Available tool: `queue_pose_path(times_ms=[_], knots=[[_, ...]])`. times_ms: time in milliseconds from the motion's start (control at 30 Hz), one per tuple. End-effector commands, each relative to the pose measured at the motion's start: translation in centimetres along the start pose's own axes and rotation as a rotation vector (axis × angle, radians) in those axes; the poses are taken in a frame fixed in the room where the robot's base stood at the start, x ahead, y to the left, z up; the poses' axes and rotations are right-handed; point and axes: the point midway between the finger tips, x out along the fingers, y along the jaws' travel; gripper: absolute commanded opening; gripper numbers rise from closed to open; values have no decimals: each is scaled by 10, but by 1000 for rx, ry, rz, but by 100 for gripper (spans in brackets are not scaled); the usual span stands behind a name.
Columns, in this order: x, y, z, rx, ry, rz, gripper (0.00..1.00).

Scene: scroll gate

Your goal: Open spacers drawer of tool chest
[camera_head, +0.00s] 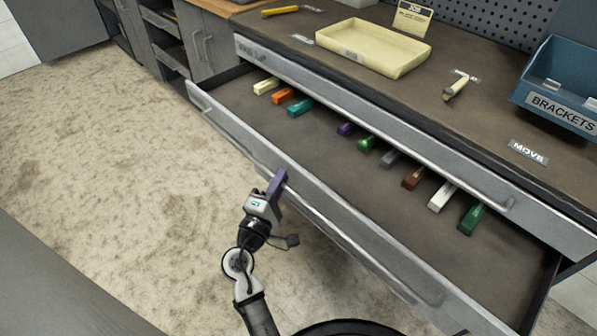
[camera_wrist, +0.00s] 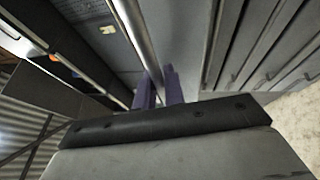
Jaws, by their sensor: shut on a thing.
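A wide drawer (camera_head: 340,228) of the tool chest is pulled far out, and its grey front stands well away from the chest. I cannot read a label on that front. Several coloured blocks, such as an orange one (camera_head: 283,96) and a white one (camera_head: 441,196), lie in a row on its floor. My gripper (camera_head: 277,183) is at the outer side of the drawer front. In the wrist view its purple fingers (camera_wrist: 160,90) are shut on the long metal bar handle (camera_wrist: 136,35). The exact contact is partly hidden.
The worktop above holds a cream tray (camera_head: 375,48), a blue brackets bin (camera_head: 555,88), a hammer (camera_head: 456,86) and a yellow-handled tool (camera_head: 281,10). Another closed drawer front (camera_head: 380,118) sits just under the worktop. The floor (camera_head: 110,150) to the left is clear.

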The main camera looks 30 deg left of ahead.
Motion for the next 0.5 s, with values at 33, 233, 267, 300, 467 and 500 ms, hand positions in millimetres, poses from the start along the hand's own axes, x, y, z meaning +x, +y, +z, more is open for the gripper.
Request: queue_pose_path(times_ms=[33, 233, 267, 300, 467, 500], knots=[[-11, -1, -5, 1, 4, -2, 0], [-35, 5, -15, 1, 3, -3, 0], [-37, 6, -16, 1, 4, -2, 0], [-40, 7, -17, 0, 4, -2, 0], [-46, 9, -20, -1, 2, -2, 0], [-47, 9, -20, -1, 2, -1, 0]])
